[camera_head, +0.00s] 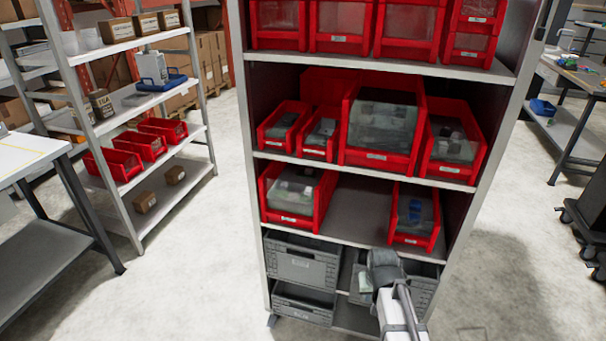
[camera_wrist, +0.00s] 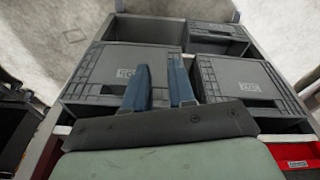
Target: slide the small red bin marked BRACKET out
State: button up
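Several red bins with white labels stand on the shelf rack; the label text is too small to read, so I cannot tell which is marked BRACKET. Two small red bins stand at the left of the middle shelf: a left one (camera_head: 282,144) and a narrower one (camera_head: 314,152). On the shelf below are a larger red bin (camera_head: 291,219) at left and a small red bin (camera_head: 411,239) at right. My gripper (camera_head: 384,258) is in front of the lower rack, below that right bin. In the wrist view its blue fingers (camera_wrist: 160,76) are apart with nothing between them.
Grey crates fill the bottom of the rack, one at left (camera_head: 300,265); they also show ahead of the fingers in the wrist view (camera_wrist: 245,85). The lower red-bin shelf has a bare stretch (camera_head: 355,210) between its bins. A side rack (camera_head: 165,190) stands at left.

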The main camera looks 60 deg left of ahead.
jog(key=s+a+r+t+y, duration=0.1)
jog(key=s+a+r, duration=0.2)
jog(key=a+r, duration=0.7)
jog(key=s+a+r+n+t+y, duration=0.1)
jog(key=s+a+r+y, duration=0.1)
jog(key=a+r, duration=0.8)
jog(key=s+a+r+t+y, duration=0.1)
jog(key=s+a+r, duration=0.3)
jog(key=a+r, duration=0.6)
jog(key=shift+a+r+n+y, duration=0.1)
jog(key=shift+a+r+y, duration=0.05)
jog(key=shift+r, duration=1.8)
jog(key=shift+a+r+n+y, duration=0.1)
jog(key=shift+r+y, duration=0.1)
jog(key=shift+r, duration=1.75)
jog(key=shift+a+r+n+y, duration=0.1)
jog(key=shift+a+r+y, duration=0.05)
jog(key=shift+r, duration=1.8)
notch_tip(320, 180, up, 6)
jog(key=f+m+t, duration=0.1)
jog(key=m+t, duration=0.1)
jog(key=m, duration=0.2)
send_over(297, 136)
jog(key=w+a, duration=0.2)
jog(key=w, duration=0.1)
jog(key=shift+s+a+r, duration=0.15)
jog(key=shift+s+r, duration=0.05)
jog(key=shift+r, duration=0.05)
jog(key=shift+m, duration=0.4)
jog(key=shift+f, duration=0.1)
